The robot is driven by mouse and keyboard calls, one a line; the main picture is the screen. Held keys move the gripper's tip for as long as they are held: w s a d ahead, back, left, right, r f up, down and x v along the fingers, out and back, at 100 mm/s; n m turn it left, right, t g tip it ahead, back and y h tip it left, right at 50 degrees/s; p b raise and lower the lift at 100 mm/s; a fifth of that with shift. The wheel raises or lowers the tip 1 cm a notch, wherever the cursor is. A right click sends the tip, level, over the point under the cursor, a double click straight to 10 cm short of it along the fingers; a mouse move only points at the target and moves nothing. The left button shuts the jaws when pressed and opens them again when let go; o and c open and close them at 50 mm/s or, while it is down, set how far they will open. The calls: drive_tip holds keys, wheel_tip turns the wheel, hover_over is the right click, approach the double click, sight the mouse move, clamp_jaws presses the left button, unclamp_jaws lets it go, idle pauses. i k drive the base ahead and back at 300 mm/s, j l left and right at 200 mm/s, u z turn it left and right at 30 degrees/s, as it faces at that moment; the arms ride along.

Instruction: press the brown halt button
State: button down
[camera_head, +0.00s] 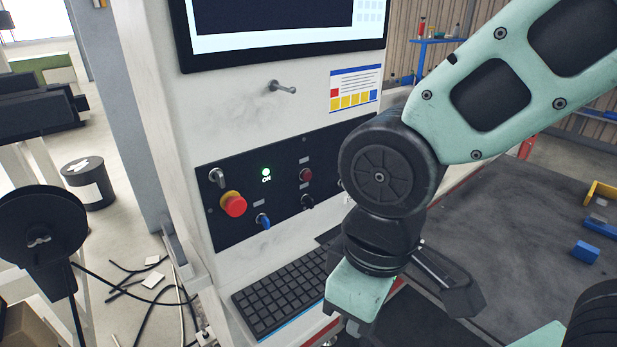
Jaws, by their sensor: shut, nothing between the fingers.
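A dark control panel (281,185) is set in the pale machine front below a screen. A small dark reddish-brown button (305,175) sits on its upper right part, and it is the nearest match to the brown halt button. No label that I can read confirms this. My gripper (343,333) hangs low at the bottom edge, in front of and below the panel, beside the keyboard. It is shut and holds nothing, well apart from the button. Its fingertips are partly cut off. My arm hides the panel's right end.
The panel also bears a red mushroom button (233,204), a blue selector (263,220), a black knob (308,201) and a lit green lamp (266,172). A keyboard (283,296) juts out below. A metal peg (282,88) sticks out above the panel.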

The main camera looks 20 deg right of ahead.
sight(307, 175)
drive_tip(key=j+z, duration=0.2)
drive_tip(key=j, duration=0.2)
drive_tip(key=j+z, duration=0.25)
drive_tip(key=j, duration=0.2)
drive_tip(key=k+j+z, duration=0.2)
drive_tip(key=j, duration=0.2)
drive_tip(key=j+z, duration=0.25)
drive_tip(key=j, duration=0.15)
drive_tip(key=k+j+z, duration=0.2)
drive_tip(key=j, duration=0.2)
drive_tip(key=i, duration=0.05)
